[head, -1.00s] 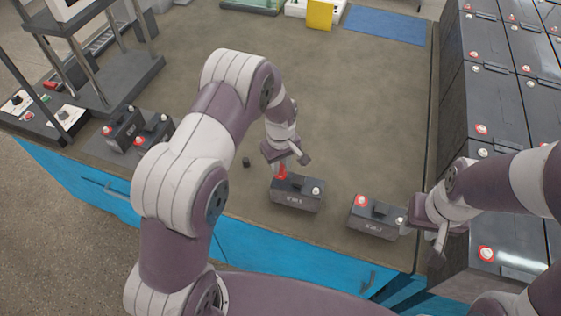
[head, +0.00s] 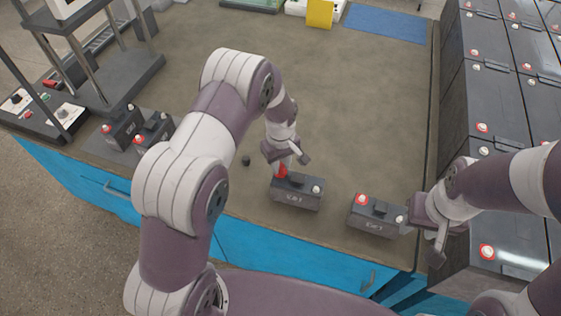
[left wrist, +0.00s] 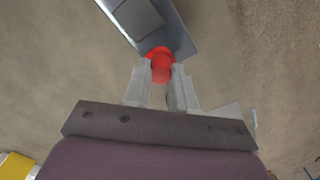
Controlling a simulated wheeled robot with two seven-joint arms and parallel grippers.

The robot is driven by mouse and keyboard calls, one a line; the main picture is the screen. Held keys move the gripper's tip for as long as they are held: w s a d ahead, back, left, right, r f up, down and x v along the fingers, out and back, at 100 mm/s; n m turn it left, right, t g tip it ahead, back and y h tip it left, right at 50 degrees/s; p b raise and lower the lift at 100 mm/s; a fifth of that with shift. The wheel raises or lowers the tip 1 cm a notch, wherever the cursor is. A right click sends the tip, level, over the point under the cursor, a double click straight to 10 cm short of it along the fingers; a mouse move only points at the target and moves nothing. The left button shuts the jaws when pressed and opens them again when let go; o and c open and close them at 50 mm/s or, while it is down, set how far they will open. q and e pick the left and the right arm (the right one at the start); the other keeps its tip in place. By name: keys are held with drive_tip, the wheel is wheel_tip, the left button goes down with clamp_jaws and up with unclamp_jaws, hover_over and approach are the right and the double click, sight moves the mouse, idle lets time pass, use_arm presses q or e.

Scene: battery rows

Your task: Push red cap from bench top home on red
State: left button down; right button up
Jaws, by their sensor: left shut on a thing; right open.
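My left gripper (head: 283,163) is shut on the red cap (head: 283,172) and holds it at the left end of the top of a dark battery (head: 298,195) on the bench. In the left wrist view the red cap (left wrist: 161,62) sits between the two fingertips (left wrist: 162,75), against the end of the battery (left wrist: 150,18). The terminal under the cap is hidden, so I cannot tell how far down the cap sits. A pale terminal shows at the battery's right end. My right gripper (head: 437,235) is open beside a second battery (head: 376,215).
The second battery has a red terminal at its left and a pale one at its right. A small black cap (head: 246,161) lies on the bench top (head: 350,110). Two batteries (head: 138,130) stand at the left. Racked batteries (head: 490,115) line the right. The bench middle is clear.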

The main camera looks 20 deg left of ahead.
use_arm(q)
drive_tip(key=shift+f, duration=0.15)
drive_tip(key=shift+c, duration=1.9)
unclamp_jaws()
drive_tip(key=shift+r+p, duration=2.7)
drive_tip(key=shift+r, duration=0.9)
drive_tip(key=shift+f, duration=0.1)
